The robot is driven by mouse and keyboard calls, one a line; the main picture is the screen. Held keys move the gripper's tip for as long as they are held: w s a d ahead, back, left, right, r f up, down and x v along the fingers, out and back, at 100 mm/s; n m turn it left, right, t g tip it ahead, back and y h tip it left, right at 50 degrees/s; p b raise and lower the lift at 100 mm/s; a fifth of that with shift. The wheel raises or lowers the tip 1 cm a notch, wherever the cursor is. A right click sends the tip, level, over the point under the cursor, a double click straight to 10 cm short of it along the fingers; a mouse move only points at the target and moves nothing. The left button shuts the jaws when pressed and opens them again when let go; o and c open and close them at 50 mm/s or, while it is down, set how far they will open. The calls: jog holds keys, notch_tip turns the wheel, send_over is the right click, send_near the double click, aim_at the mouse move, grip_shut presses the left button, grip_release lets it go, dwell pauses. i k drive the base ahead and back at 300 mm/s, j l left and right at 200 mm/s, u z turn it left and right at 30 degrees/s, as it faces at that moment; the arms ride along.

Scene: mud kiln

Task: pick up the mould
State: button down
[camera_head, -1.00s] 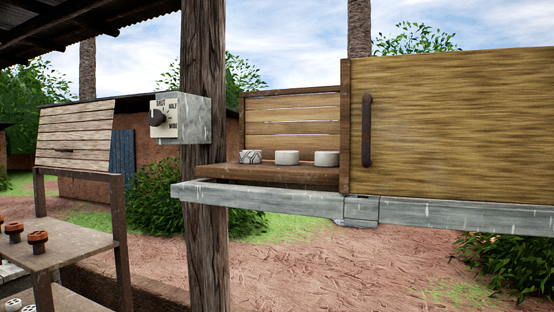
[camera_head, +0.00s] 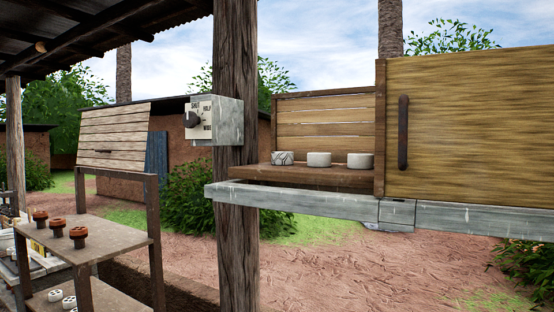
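I cannot tell which object is the mould. Three small round pieces stand in a row on the wooden shelf of the cabinet: a white one with dark lines (camera_head: 282,158), a plain white one (camera_head: 319,159) and another plain white one (camera_head: 360,160). Several reddish-brown knobbed pieces (camera_head: 78,236) stand on the table at the left. White pieces with dark holes (camera_head: 68,301) lie on its lower shelf, partly cut off by the frame. My gripper is not in view.
A wooden sliding door (camera_head: 470,130) with a dark handle (camera_head: 403,132) covers the cabinet's right part. A wooden post (camera_head: 236,240) carries a grey dial box (camera_head: 215,121). The table (camera_head: 110,245) has a slatted panel (camera_head: 115,137) behind it. Open dirt ground (camera_head: 340,275) lies below the cabinet.

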aim_at(278, 158)
jog(key=i+j+z, duration=0.1)
jog(key=i+j, duration=0.35)
jog(key=j, duration=0.25)
jog(key=i+j+z, duration=0.15)
jog(key=j, duration=0.2)
jog(key=i, duration=0.05)
